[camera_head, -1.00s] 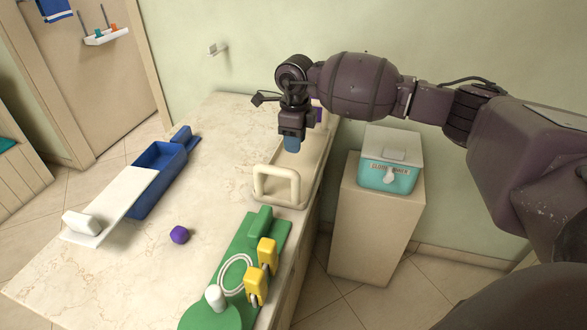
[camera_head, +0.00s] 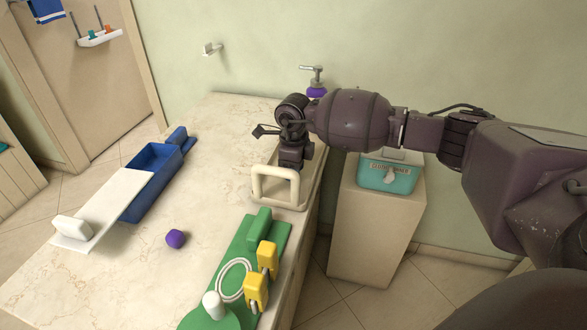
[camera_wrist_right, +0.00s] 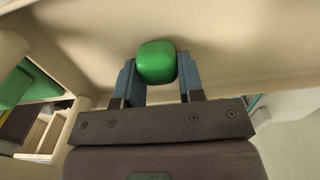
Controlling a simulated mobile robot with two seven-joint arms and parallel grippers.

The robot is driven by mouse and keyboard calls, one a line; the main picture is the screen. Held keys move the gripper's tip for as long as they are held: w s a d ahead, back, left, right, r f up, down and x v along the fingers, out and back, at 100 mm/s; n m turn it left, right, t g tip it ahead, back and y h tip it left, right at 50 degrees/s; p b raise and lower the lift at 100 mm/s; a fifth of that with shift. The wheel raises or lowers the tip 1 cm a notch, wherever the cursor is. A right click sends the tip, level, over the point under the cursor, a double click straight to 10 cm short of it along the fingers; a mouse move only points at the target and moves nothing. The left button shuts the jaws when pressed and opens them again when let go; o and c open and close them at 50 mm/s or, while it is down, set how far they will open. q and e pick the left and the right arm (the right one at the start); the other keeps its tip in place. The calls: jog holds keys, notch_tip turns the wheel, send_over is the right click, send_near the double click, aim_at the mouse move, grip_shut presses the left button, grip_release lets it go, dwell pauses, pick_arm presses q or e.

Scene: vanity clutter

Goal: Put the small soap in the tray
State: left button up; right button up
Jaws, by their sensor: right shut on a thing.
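A small green rounded block, which looks like the soap (camera_wrist_right: 156,62), is between the fingers of my right gripper (camera_wrist_right: 157,76) in the wrist view. The gripper is shut on it. In the head view my right gripper (camera_head: 294,163) points down into the cream tray (camera_head: 275,171), behind its near handle; the fingers and the soap are hidden there. The tray's pale inner surface (camera_wrist_right: 225,65) lies close around the soap in the wrist view; I cannot tell whether they touch. My left gripper is not in view.
A purple block (camera_head: 175,239) lies on the marble counter (camera_head: 220,150). A blue box (camera_head: 150,192) with a white sliding lid (camera_head: 108,205) is at left. A green board (camera_head: 238,262) with yellow pieces stands near the front edge. A teal-and-white box (camera_head: 388,177) sits on a side pedestal.

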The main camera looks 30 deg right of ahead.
jog(key=shift+f, duration=0.1)
jog(key=o, duration=0.9)
jog(key=shift+r, duration=0.35)
notch_tip(320, 180, up, 6)
jog(key=shift+f+p, duration=0.1)
jog(key=shift+p, duration=0.5)
notch_tip(320, 180, up, 6)
jog(key=shift+f+p, duration=0.1)
jog(key=shift+p, duration=0.25)
